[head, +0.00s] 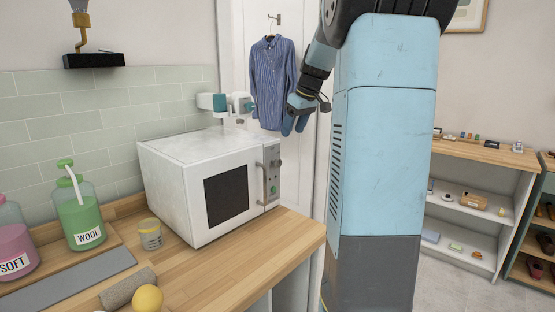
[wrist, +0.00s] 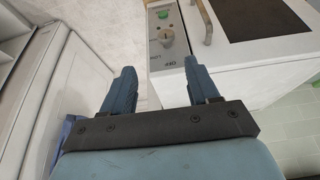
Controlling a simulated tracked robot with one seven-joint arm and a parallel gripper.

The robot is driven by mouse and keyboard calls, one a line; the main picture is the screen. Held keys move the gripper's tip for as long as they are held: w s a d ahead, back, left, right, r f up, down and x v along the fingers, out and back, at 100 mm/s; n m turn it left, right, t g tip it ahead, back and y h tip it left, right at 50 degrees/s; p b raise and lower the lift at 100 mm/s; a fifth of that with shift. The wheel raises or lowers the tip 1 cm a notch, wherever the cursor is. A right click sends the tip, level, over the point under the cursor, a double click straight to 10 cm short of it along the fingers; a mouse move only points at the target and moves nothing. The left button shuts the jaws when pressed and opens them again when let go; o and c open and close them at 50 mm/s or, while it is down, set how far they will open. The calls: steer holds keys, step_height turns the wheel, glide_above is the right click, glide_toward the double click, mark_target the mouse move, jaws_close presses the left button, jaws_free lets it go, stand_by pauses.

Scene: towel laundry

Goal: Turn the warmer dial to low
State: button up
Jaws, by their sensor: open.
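The warmer (head: 170,165) is a white box with a dark door window, standing on the wooden counter in the head view. Its grey control panel (head: 273,165) is on the right of its front. Where the dial points is too small to tell. My gripper (head: 294,125) is open and empty, beyond and above the panel in the head view. In the wrist view its two blue fingers (wrist: 157,78) are apart and do not touch the dial.
The warmer's door handle (head: 261,183) stands out beside the panel. A striped shirt (head: 270,75) hangs on the door behind my gripper. A green bottle (head: 82,220), a small jar (head: 150,234) and a rolled towel (head: 127,288) are on the counter. The counter's right front is clear.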

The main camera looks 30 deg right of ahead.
mark_target(276, 163)
steer(key=x, duration=0.8)
steer(key=a+x, duration=0.1)
steer(key=x, duration=0.4)
steer(key=shift+w+a, duration=0.1)
